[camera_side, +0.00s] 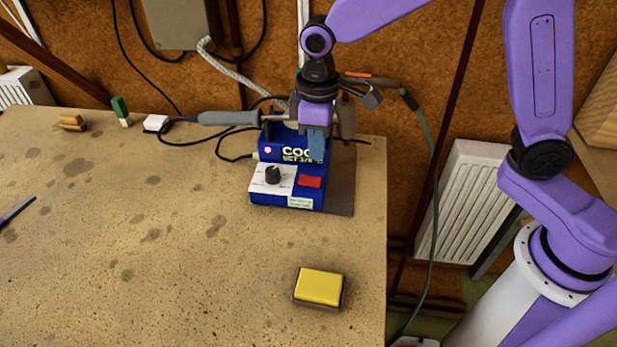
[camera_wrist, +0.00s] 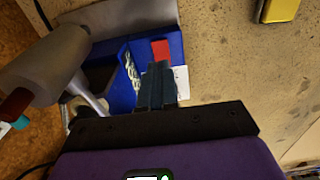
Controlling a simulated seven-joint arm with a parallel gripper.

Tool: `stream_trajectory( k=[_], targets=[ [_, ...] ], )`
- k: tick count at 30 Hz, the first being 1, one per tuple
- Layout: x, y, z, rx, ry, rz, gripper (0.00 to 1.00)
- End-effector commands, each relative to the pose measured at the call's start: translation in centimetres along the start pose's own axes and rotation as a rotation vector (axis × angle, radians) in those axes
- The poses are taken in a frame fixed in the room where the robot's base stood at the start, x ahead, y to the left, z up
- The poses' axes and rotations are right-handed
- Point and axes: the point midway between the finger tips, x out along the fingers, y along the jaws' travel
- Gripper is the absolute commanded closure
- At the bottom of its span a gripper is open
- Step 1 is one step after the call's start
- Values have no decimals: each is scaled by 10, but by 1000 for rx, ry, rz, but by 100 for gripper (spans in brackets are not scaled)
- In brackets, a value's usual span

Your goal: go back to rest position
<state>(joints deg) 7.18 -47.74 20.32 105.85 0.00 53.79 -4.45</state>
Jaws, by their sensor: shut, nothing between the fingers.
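My gripper (camera_side: 317,143) is purple with dark blue-grey fingers. It is shut and empty, in front of the blue soldering station (camera_side: 286,185) in the side view. In the wrist view the shut fingers (camera_wrist: 157,82) point toward the blue station (camera_wrist: 175,47) and hide part of it. The station has a white panel with a black knob (camera_side: 272,175) and a red switch (camera_side: 309,182); the red switch also shows in the wrist view (camera_wrist: 160,49). I cannot tell whether the fingers touch the station.
A yellow sponge (camera_side: 319,287) sits near the front edge. A green-topped block (camera_side: 120,108) is at back left.

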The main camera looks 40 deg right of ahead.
Motion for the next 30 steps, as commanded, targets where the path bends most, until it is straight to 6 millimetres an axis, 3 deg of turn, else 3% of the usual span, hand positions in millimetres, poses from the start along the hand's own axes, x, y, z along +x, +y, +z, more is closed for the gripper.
stream_trajectory(
  k=[16,20,23,30],
  targets=[
    [-6,0,0,0,-1,0,100],
    [-9,-3,8,-10,2,0,100],
    [-14,-9,27,-33,5,0,100],
    [-27,-28,97,-112,13,-1,100]
  ],
)
